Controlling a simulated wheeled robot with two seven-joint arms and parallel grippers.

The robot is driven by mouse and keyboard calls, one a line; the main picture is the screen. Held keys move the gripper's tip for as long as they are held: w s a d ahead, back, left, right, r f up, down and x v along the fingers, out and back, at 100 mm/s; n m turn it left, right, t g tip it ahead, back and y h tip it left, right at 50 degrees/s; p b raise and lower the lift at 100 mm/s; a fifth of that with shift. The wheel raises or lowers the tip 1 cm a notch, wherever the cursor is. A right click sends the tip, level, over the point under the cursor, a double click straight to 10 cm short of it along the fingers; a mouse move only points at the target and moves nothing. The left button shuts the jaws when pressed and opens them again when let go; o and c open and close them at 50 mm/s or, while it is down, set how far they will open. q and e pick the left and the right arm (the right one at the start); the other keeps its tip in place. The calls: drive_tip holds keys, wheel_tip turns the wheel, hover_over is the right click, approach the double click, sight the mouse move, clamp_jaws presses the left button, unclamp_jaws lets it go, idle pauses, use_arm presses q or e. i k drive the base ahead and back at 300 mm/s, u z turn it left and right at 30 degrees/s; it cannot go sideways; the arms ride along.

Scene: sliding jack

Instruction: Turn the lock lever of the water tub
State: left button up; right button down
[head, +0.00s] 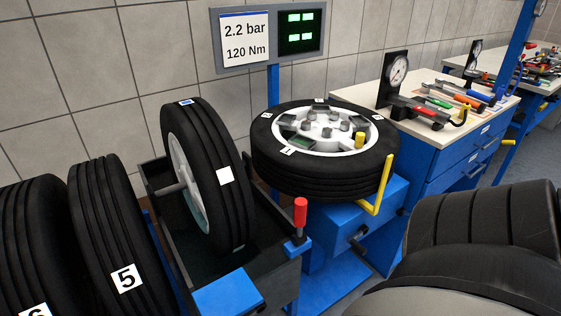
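The water tub (270,275) is a dark open box at the lower middle of the head view, with a wheel (215,185) standing upright in it on a shaft. The lock lever (300,213) has an upright red handle and sits on a blue block at the tub's right front corner. Nothing touches the red handle. A blue plate (228,293) is at the tub's near edge. The tub's floor is mostly hidden by the wheel. Neither of my grippers is in view.
Right of the tub, a tyre lies flat on a blue stand (385,195) with a yellow bent lever (383,190). Tyres marked 5 (120,245) and 6 (30,250) stand at left. A tool bench (450,150) is behind right. A large black ribbed shape (490,235) fills the lower right.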

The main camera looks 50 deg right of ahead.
sight(300, 215)
drive_tip(key=z, duration=2.95)
drive_tip(key=k, duration=0.25)
drive_tip(key=u, duration=0.25)
